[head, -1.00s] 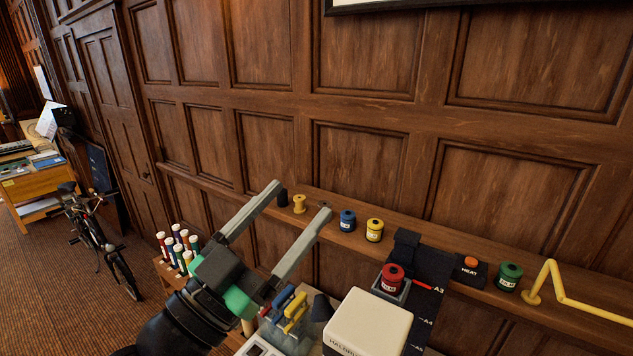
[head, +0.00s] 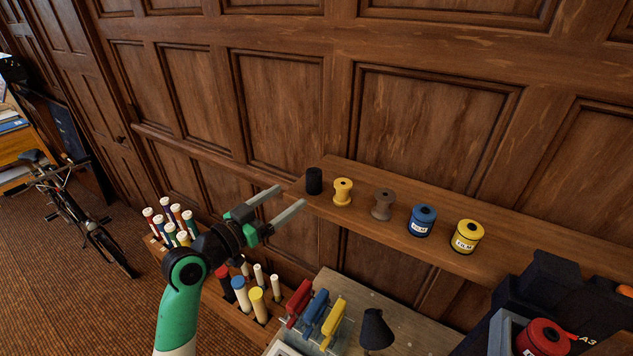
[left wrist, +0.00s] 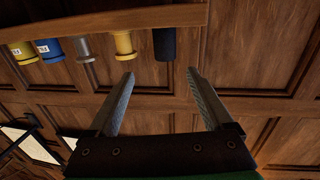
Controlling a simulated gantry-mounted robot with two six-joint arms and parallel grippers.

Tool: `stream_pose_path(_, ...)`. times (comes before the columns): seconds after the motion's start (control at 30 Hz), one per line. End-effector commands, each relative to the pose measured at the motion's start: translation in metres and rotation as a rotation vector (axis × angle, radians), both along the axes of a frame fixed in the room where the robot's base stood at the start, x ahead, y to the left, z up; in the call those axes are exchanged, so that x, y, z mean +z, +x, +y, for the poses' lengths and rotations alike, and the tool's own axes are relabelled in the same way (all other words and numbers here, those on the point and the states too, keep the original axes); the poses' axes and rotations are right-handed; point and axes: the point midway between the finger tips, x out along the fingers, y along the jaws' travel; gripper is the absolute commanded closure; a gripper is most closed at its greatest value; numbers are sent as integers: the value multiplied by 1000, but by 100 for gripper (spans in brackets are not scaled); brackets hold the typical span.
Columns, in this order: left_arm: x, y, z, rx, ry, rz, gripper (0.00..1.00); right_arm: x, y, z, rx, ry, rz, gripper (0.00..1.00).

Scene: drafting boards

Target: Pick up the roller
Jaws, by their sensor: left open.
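No single thing is marked as the roller. A small black cylinder (head: 314,181) stands upright at the left end of the wall shelf, beside a yellow spool (head: 343,191) and a grey-brown spool (head: 382,204). My left gripper (head: 294,195) is open and empty, just left of the shelf end. In the left wrist view the black cylinder (left wrist: 164,44) shows beyond and between the open fingertips (left wrist: 160,73), apart from them; the yellow spool (left wrist: 123,45) is beside it. Red, blue and yellow handled tools (head: 312,312) stand in a rack below. My right gripper is out of view.
The wooden shelf (head: 370,226) also holds a blue film canister (head: 421,220) and a yellow one (head: 467,236). Capped tubes (head: 240,293) stand in a holder below my left gripper. A dark lamp-like cone (head: 375,329) is on the bench. A red canister (head: 543,338) is lower right.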

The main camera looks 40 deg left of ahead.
Motion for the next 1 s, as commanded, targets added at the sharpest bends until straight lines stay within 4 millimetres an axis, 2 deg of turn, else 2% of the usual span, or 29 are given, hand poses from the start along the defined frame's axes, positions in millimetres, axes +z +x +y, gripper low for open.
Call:
stream_pose_path(0.17, -3, 10, 1, 0, 3, -3, 15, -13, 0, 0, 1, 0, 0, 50)
stream_pose_path(0.3, -7, 36, 1, -1, 4, -5, 15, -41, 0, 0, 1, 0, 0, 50)
stream_pose_path(0.43, -5, 56, 2, 0, 3, -5, 15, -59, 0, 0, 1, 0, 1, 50)
stream_pose_path(0.67, 2, 65, 3, 1, 2, -2, 15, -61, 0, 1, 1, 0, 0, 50)
stream_pose_path(0.83, -1, 81, 7, 0, 3, -4, 15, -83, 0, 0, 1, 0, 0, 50)
stream_pose_path(0.9, 9, 92, 10, 0, -1, 0, 15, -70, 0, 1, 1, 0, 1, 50)
stream_pose_path(1.0, 8, 106, 11, -1, -1, 0, 15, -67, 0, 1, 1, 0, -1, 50)
